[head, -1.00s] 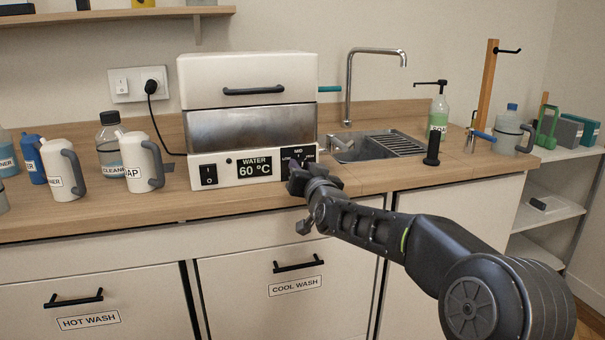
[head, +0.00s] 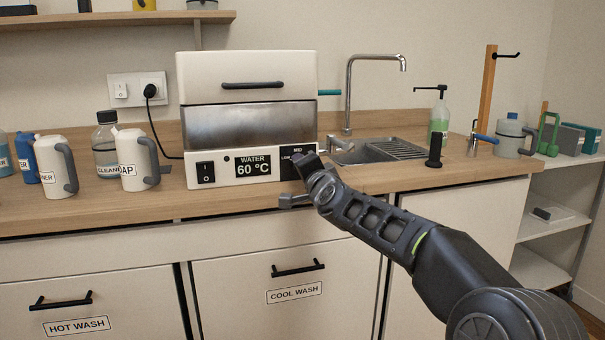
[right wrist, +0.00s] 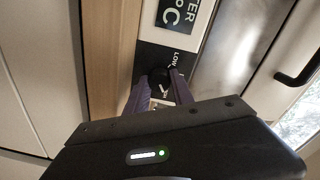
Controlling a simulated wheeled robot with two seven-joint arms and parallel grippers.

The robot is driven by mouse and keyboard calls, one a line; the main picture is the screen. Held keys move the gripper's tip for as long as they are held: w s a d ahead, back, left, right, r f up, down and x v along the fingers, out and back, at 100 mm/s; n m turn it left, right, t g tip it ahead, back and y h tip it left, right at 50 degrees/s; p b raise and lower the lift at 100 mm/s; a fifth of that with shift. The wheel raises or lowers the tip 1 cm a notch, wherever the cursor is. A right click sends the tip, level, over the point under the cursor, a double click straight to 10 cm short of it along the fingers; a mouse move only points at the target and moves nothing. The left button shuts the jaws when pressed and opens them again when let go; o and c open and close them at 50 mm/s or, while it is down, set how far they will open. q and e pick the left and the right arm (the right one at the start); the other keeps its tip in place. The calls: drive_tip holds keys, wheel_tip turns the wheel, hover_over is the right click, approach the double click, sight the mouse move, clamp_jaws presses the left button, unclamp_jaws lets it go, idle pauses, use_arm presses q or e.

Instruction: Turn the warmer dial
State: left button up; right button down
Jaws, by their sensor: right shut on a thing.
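The warmer (head: 245,130) is a white box with a steel middle band on the counter. Its front panel has a power switch (head: 206,172), a display (head: 253,166) reading WATER 60 °C, and a black dial plate (head: 290,151) with LOW and MID showing. The black dial (right wrist: 158,76) shows in the right wrist view between my fingers; my gripper hides it in the head view. My right gripper (head: 303,165) is at the panel, shut on the dial; the right wrist view shows its fingers (right wrist: 157,90) on either side of it. My left gripper is out of view.
Labelled white jugs (head: 135,160) and a clear bottle (head: 106,146) stand left of the warmer. A sink (head: 375,150) with a tall faucet and a green soap bottle (head: 439,125) are to the right. Drawers with black handles (head: 298,268) lie below the counter edge.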

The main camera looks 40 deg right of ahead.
drive_tip(key=shift+m, duration=0.5)
drive_tip(key=c, duration=1.1)
unclamp_jaws()
drive_tip(key=shift+s, duration=0.1)
drive_tip(key=v, duration=0.7)
drive_tip(key=shift+s+a, duration=0.1)
drive_tip(key=shift+s, duration=0.2)
